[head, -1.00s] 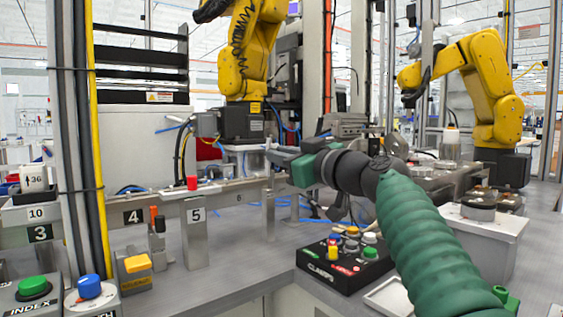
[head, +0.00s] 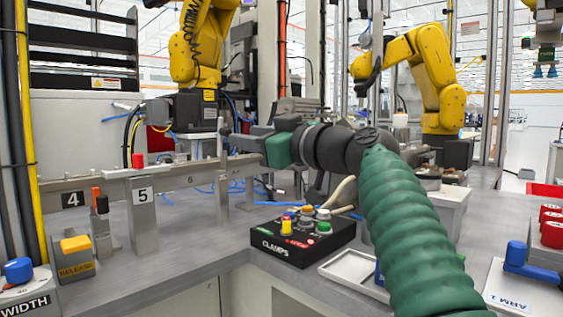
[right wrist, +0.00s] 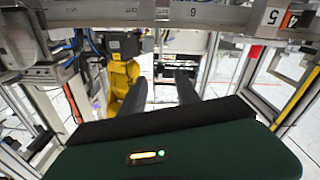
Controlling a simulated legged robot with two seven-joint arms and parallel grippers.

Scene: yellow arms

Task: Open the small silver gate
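My right gripper (head: 232,141) is just above the silver rail (head: 180,180), right of the number 5 post. Its green arm comes in from the lower right. In the right wrist view its two dark fingers (right wrist: 160,88) are apart with nothing seen between them. A thin upright silver piece (head: 222,185) stands at the rail close to the fingertips. I cannot tell whether it is the small silver gate or whether they touch. In the right wrist view the rail (right wrist: 225,13) with its number labels crosses the top. My left gripper is not in view.
A post with a red top (head: 142,215), a yellow release button (head: 75,245) and a blue width knob (head: 18,270) stand at left. Yellow robot arms (head: 430,75) stand behind. Grey tabletop before the rail is partly clear.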

